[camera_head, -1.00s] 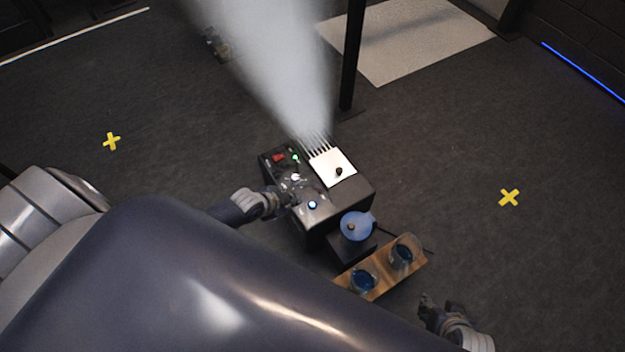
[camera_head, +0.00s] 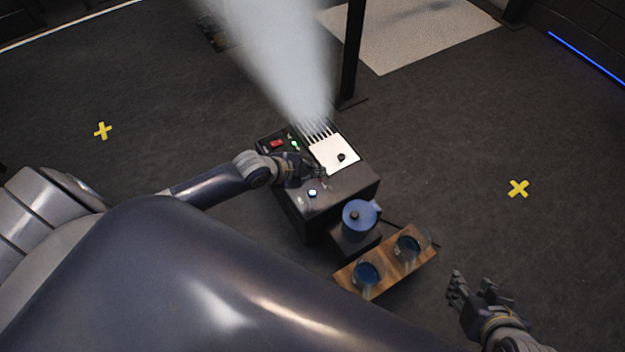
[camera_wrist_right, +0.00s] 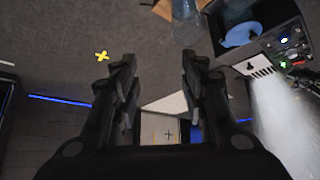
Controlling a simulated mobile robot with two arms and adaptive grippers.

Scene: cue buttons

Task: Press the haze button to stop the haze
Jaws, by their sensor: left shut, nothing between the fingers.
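The black haze machine (camera_head: 345,195) stands in the middle of the head view, with white haze (camera_head: 275,60) streaming from its slotted vent. Its top has a red switch (camera_head: 277,143), a green light (camera_head: 295,146) and a lit blue-white button (camera_head: 312,193). The labels are too small to read, so I cannot tell which is the haze button. My left gripper (camera_head: 314,173) is shut and empty over the panel, between the green light and the blue-white button, hiding part of the panel; contact is unclear. My right gripper (camera_head: 474,287) is open and empty; its fingers also show in the right wrist view (camera_wrist_right: 158,65).
A blue round container (camera_head: 359,216) stands beside the machine. A wooden tray (camera_head: 392,272) with two glass beakers of blue liquid lies in front, left of my right gripper. A black post (camera_head: 352,50) rises behind.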

